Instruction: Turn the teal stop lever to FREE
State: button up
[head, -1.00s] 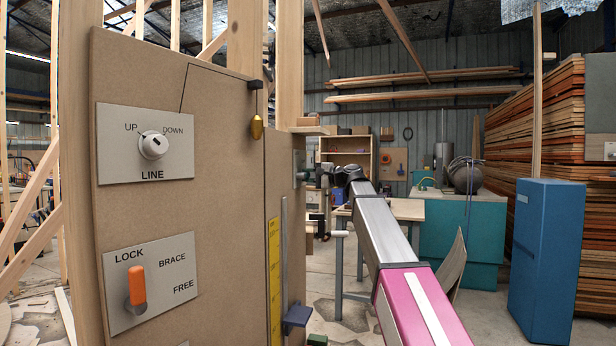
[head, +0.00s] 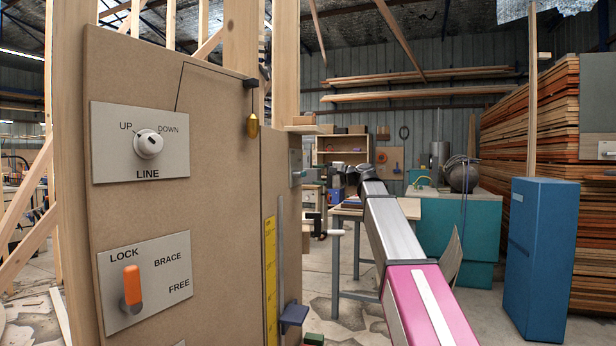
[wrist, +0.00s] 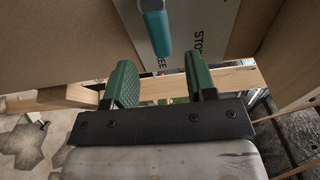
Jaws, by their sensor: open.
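The teal stop lever (wrist: 156,32) shows at the top of the wrist view on a pale plate (wrist: 185,28). Its pale base end is cut by the frame's top edge. Its teal end points down the picture, beside the letters "EE" of a partly hidden word; "STO" is printed to the right. My gripper (wrist: 160,68) is open, with green fingers on either side of a gap below the lever's end. Nothing is held, and the lever looks clear of both fingers. In the head view my gripper is mostly hidden beyond my arm, and I cannot make out the teal lever there.
The tan panel's front carries a white LINE dial (head: 149,144) and an orange lever (head: 132,287) pointing at LOCK. A blue-grey block (head: 294,314) juts from the panel's lower edge. A blue cabinet (head: 541,270) and a teal bench (head: 470,240) stand to the right.

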jog(key=v, duration=0.5)
jog(key=s+d+f+g+h, duration=0.1)
jog(key=s+f+h, duration=0.15)
jog(key=f, duration=1.05)
jog(key=s+d+f+h, duration=0.2)
jog(key=f+h, duration=0.1)
jog(key=f, duration=1.1)
jog(key=s+d+f+g+h, duration=0.1)
jog(key=s+f+h, duration=0.2)
jog(key=f, duration=1)
jog(key=s+d+f+n+g+h, duration=0.2)
jog(key=s+d+f+h, duration=0.2)
jog(key=s+f, duration=0.7)
jog(key=s+d+f+n+g+h, duration=0.2)
jog(key=s+d+f+h, duration=0.2)
jog(key=s+f, duration=0.7)
notch_tip(320, 180, down, 6)
jog(key=shift+s+d+r, duration=0.2)
jog(key=shift+s+d, duration=0.05)
jog(key=shift+d, duration=0.8)
